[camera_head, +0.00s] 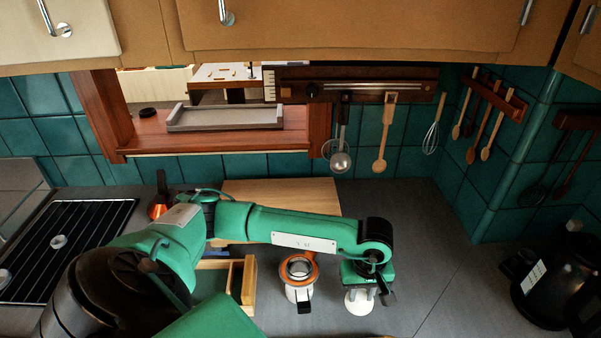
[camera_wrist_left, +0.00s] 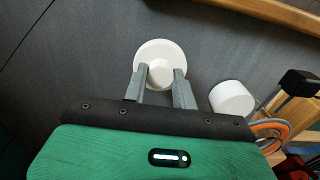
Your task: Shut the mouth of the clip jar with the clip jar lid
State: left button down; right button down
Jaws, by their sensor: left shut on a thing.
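The clip jar (camera_head: 299,270) stands on the grey counter, with an orange ring round its open mouth, a white lower part and a dark clip at its front. My left gripper (camera_head: 368,294) is to the right of the jar and apart from it. It is shut on a round white piece, seemingly the clip jar lid (camera_head: 357,304). In the left wrist view the lid (camera_wrist_left: 163,58) is a white disc at the two grey fingertips (camera_wrist_left: 160,82), which partly cover it. The jar's orange ring (camera_wrist_left: 272,128) shows at the lower right there. My right gripper is out of view.
A wooden board (camera_head: 300,193) lies at the back of the counter. A wooden box (camera_head: 240,285) stands left of the jar, partly behind my arm. A black kettle (camera_head: 555,280) stands at the far right. The counter between gripper and kettle (camera_head: 445,270) is clear.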

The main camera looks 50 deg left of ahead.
pick_arm(q)
jog(key=shift+r+p, duration=0.75)
jog(key=shift+r, duration=1.75)
